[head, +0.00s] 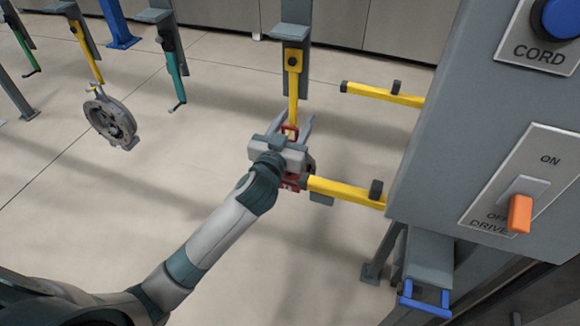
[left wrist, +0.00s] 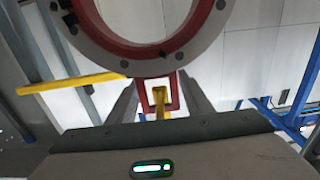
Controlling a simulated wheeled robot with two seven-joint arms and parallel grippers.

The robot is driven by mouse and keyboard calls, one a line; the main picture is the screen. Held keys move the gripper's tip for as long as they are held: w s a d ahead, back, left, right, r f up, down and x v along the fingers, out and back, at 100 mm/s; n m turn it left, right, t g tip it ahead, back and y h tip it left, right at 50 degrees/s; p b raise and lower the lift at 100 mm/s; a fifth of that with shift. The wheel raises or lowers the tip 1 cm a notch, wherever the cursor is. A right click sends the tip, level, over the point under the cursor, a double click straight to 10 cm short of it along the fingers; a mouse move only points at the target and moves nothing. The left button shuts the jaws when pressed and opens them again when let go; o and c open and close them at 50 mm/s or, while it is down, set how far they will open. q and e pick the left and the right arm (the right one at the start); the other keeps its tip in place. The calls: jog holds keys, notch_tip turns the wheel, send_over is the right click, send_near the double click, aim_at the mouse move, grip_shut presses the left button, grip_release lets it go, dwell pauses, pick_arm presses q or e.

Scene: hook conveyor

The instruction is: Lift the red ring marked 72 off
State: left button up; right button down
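The red ring (left wrist: 195,48) has a red inner band and a grey outer face with dark spots. It fills the top of the left wrist view; in the head view only red parts (head: 293,184) show behind my gripper. No number is legible. Its red square loop (left wrist: 147,95) hangs around the lower end of a yellow hook (head: 293,92). My left gripper (head: 295,122) is at this loop, with one grey finger on each side. The fingers look apart, with the loop between them; contact is unclear. My right gripper is not in view.
Yellow bars (head: 345,192) and (head: 385,95) stick out from the grey control box (head: 440,130) at the right. A grey ring (head: 110,122) hangs on another yellow hook at the left. A teal hook (head: 175,75) hangs empty. Open floor lies between.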

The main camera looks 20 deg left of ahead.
pick_arm(q)
grip_shut()
jog(key=shift+r, duration=0.1)
jog(key=shift+r, duration=0.1)
jog(key=shift+r+b, duration=0.75)
jog(key=shift+r, duration=0.8)
jog(key=p, duration=0.3)
send_near(293, 115)
jog(key=s, duration=0.6)
jog(key=shift+a, duration=0.2)
